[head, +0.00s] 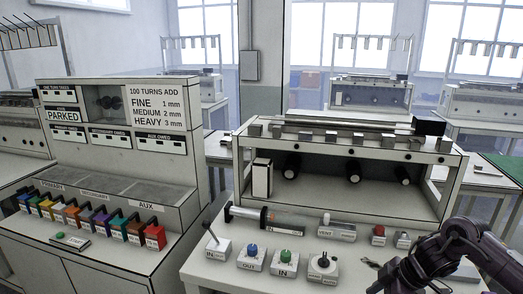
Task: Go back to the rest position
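My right arm comes in from the lower right of the head view. My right gripper (378,276) is dark and small at its end, low over the right part of the front bench. Its fingers are hard to make out against the bench, and I cannot tell whether they are open or shut or hold anything. My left gripper and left arm are not in view.
The white bench (215,268) carries a blue knob block (251,257), a green knob block (285,262), a lever block (215,243) and a syringe-like cylinder (262,215). An open-fronted housing (330,190) stands behind. A cabinet with coloured bins (155,236) stands left.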

